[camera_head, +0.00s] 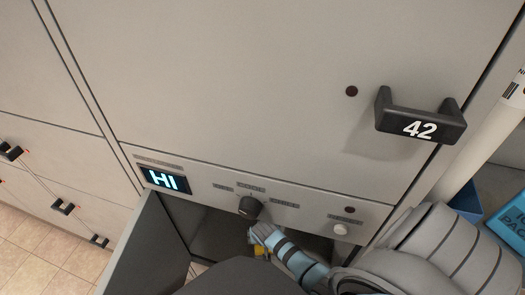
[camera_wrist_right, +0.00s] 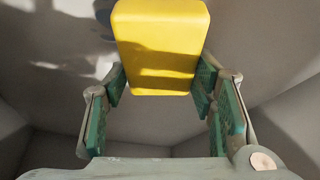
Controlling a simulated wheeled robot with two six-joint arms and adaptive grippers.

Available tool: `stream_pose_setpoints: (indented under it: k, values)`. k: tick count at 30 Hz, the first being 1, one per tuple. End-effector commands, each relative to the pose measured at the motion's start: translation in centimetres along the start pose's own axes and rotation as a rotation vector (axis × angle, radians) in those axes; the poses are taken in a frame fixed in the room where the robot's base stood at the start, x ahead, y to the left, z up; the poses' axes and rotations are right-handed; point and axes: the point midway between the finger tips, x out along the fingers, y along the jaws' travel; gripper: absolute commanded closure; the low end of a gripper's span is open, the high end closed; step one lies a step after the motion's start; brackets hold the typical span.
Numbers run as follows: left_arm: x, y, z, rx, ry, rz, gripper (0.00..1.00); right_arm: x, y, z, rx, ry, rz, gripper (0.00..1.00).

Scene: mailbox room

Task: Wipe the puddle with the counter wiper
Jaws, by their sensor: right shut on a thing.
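A yellow block (camera_wrist_right: 160,45), perhaps the counter wiper or its handle, sits between the green-padded fingers of my right gripper (camera_wrist_right: 159,84) in the right wrist view. The gripper is shut on it. In the head view my blue-sleeved right arm reaches into an open compartment (camera_head: 215,235), and a small bit of yellow shows by its end. The rest of that gripper is largely hidden there. No puddle can be clearly made out; a faint bluish patch shows behind the block at the upper left of the wrist view. My left gripper is not in view.
A grey cabinet door (camera_head: 250,90) with a black handle (camera_head: 420,118) marked 42 fills the head view. Below it is a panel with a lit HI display (camera_head: 165,180), a black knob (camera_head: 249,207) and a white button (camera_head: 340,229). An open door (camera_head: 140,250) stands left of the compartment.

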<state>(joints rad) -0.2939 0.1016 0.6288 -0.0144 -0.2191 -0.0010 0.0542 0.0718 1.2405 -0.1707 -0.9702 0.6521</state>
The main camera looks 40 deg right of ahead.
Motion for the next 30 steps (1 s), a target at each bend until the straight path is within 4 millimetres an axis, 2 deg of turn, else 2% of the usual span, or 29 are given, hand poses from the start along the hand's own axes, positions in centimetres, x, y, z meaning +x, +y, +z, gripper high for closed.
stream_pose_setpoints:
  k: [30]
  values:
    - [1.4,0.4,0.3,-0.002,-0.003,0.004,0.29,1.6,0.0,0.7,0.0,0.0,0.0,0.82]
